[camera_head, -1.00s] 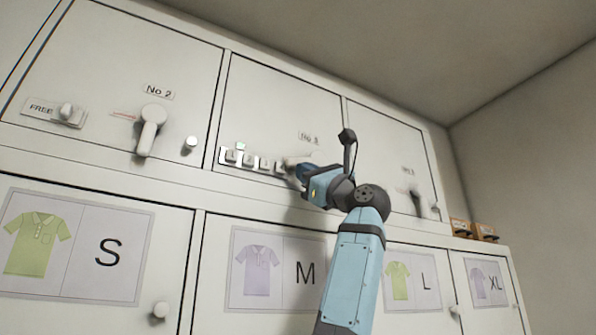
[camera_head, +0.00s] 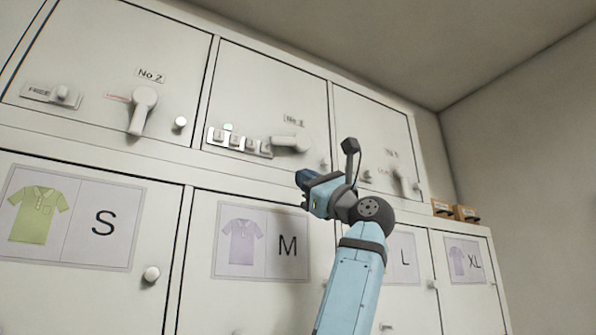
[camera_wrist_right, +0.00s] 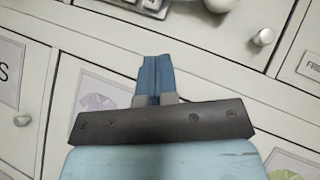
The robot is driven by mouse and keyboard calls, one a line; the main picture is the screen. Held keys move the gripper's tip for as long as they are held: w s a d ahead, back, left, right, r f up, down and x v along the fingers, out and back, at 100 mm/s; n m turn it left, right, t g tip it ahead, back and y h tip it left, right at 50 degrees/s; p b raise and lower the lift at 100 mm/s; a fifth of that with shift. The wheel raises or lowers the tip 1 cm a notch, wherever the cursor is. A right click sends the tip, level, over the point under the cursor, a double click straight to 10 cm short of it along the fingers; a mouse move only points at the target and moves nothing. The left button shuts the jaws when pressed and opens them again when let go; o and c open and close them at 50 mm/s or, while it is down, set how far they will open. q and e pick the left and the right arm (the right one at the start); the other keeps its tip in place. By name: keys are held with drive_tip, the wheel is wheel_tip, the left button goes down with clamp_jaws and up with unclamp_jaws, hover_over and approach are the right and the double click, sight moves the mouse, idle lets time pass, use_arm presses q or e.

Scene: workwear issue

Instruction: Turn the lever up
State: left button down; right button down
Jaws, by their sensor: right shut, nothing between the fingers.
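The middle upper door carries a white lever (camera_head: 289,143) that lies roughly level, its handle pointing left towards a row of small push buttons (camera_head: 236,142). Another white lever (camera_head: 141,111) on the No 2 door hangs down. My right gripper (camera_head: 302,179) is shut and empty, just below and apart from the middle lever. In the right wrist view its blue fingers (camera_wrist_right: 152,70) are together, and a lever's round end (camera_wrist_right: 219,4) is cut off at the top edge.
Round knobs stick out of the doors, such as one (camera_head: 180,123) right of the No 2 lever. A FREE slide latch (camera_head: 62,95) is at the left. Lower doors bear shirt-size cards (camera_head: 262,242). Small brown boxes (camera_head: 466,212) stand at the right end.

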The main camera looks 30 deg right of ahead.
use_arm(q)
drive_tip(key=shift+w+f+b, duration=0.15)
drive_tip(key=shift+w+b, duration=0.15)
drive_tip(key=shift+w, duration=0.1)
use_arm(e)
drive_tip(key=s+f, duration=0.2)
drive_tip(key=shift+s+d+f, duration=0.15)
drive_tip(key=shift+d+f, duration=0.05)
drive_tip(key=shift+f, duration=0.15)
drive_tip(key=shift+s, duration=0.15)
